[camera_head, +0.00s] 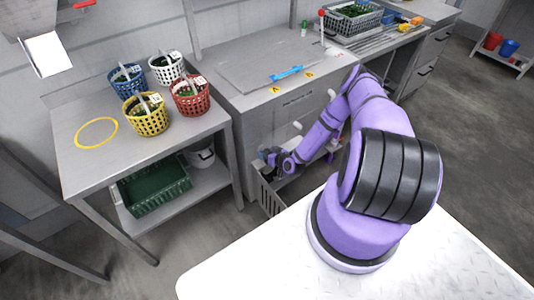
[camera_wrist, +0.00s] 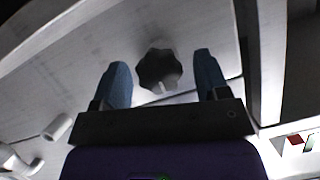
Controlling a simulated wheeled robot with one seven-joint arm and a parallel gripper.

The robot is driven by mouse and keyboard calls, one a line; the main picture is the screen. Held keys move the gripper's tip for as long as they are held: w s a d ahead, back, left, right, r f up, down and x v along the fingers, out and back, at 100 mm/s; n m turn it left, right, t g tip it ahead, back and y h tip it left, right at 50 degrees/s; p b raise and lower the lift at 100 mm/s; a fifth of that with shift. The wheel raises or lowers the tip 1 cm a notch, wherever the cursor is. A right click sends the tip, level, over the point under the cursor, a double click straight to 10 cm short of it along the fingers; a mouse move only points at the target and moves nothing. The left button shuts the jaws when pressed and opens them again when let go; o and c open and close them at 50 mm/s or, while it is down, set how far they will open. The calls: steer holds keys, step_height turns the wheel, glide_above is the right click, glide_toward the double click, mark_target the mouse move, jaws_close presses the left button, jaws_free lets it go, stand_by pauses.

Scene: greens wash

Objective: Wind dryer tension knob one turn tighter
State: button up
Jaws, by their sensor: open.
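In the wrist view a dark lobed knob (camera_wrist: 160,70) with a pale pointer mark on its lower edge sits on a light grey panel. My gripper (camera_wrist: 160,82) is open, with one blue-tipped finger to the left of the knob and one to the right. There is a visible gap between the knob and each finger, and nothing is held. In the head view my gripper (camera_head: 268,158) is low in front of the cabinet beneath the counter. The knob cannot be made out there.
A table (camera_head: 75,160) at left carries yellow (camera_head: 150,122), red (camera_head: 183,106), blue and white baskets. A green crate (camera_head: 155,190) is on its lower shelf. A grey slatted basket (camera_head: 268,198) stands just below my gripper. White cylindrical pieces (camera_wrist: 57,127) show at left in the wrist view.

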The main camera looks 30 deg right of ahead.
steer(key=shift+w+f, duration=0.1)
steer(key=shift+w, duration=0.15)
steer(key=c, duration=0.9)
